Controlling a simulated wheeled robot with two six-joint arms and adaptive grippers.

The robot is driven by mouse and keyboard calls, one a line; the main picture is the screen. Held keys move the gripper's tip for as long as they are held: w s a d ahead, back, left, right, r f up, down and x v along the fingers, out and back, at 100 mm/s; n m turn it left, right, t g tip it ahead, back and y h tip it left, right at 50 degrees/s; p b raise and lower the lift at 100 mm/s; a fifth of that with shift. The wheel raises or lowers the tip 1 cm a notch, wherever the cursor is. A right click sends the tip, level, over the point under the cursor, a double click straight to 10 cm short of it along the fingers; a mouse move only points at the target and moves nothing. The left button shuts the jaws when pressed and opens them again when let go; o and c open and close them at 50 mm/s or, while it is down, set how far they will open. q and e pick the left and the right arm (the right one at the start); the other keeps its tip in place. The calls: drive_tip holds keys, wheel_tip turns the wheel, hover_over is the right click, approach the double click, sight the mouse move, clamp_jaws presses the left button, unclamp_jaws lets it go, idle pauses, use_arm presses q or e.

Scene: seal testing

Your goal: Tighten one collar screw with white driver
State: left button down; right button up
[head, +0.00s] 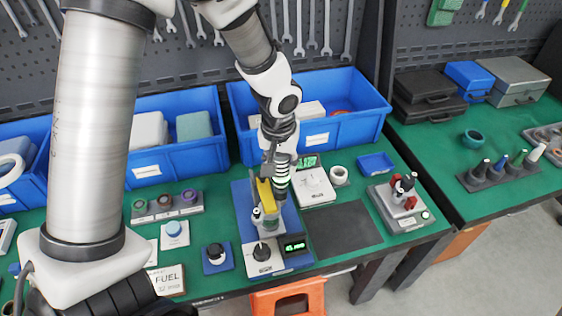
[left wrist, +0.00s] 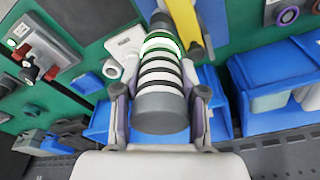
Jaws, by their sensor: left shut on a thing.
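My left gripper (head: 280,157) is shut on a tool with black and white rings and a lit green band (head: 283,178). In the left wrist view the tool (left wrist: 160,92) lies between both fingers (left wrist: 160,105), its grey end toward the camera. It is close beside a blue test stand (head: 242,203) with a yellow part (head: 265,193); I cannot tell whether they touch. A clear and grey fitting (head: 268,217) is under the yellow part; its screws are too small to make out. A white driver-like handle (head: 536,152) stands in the rack at the far right. My right gripper is not in view.
A lit display (head: 294,246) and black knob (head: 262,251) are at the stand's front. A white device (head: 313,186) and small white ring (head: 339,175) are right of it. Blue bins (head: 318,141) line the back. A dark mat (head: 341,225) is bare.

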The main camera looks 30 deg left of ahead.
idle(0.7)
use_arm(q)
drive_tip(key=shift+r+p, duration=2)
drive_tip(key=shift+r, duration=0.5)
drive_tip(key=shift+f, duration=0.1)
